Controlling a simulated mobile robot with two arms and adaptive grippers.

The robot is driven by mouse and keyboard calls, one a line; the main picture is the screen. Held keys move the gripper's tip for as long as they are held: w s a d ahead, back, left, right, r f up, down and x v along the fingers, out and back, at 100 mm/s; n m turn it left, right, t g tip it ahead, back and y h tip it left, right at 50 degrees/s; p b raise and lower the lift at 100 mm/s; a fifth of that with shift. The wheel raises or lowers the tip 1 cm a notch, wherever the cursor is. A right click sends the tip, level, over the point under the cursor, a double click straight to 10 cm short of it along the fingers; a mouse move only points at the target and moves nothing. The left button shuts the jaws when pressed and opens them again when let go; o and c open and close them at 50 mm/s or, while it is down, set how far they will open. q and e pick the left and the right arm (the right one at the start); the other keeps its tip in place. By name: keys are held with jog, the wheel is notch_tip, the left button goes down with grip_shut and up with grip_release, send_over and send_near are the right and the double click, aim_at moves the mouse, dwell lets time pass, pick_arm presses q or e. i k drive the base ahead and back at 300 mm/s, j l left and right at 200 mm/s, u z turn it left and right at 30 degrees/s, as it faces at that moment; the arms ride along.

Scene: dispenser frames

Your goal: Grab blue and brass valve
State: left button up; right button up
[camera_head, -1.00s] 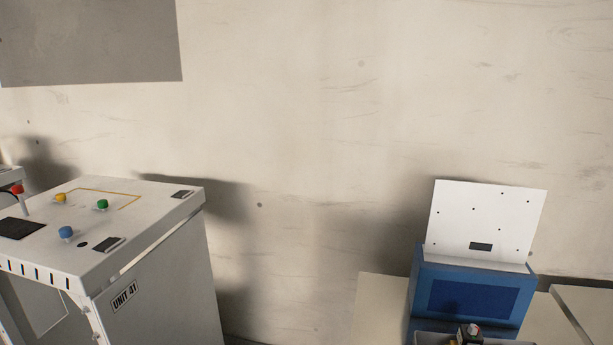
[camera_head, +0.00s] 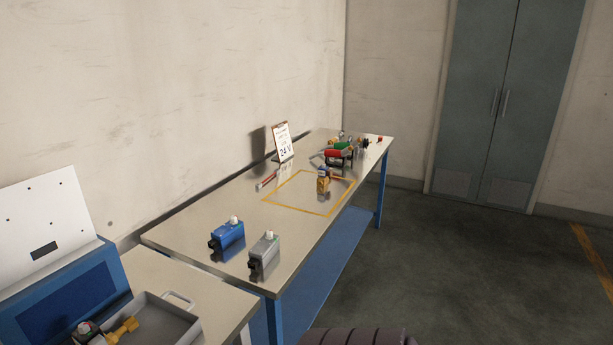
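A small brass-coloured valve with a blue part at its top (camera_head: 323,180) stands on the long workbench, inside a yellow taped rectangle (camera_head: 290,206). It is small in the view, so its details are hard to make out. Nothing touches it from above. Neither of my grippers is in view.
A blue unit (camera_head: 228,234) and a grey unit (camera_head: 264,253) stand on the workbench's (camera_head: 185,232) near end. A clipboard sign (camera_head: 282,142) and several coloured parts (camera_head: 340,150) are farther back. A grey tray (camera_head: 178,327) holds a brass-and-black part (camera_head: 122,330). Floor right of the bench is clear.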

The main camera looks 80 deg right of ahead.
aim_at(323, 179)
jog(key=z, duration=2.55)
jog(key=i+l+u, duration=0.4)
jog(key=i+l, duration=0.75)
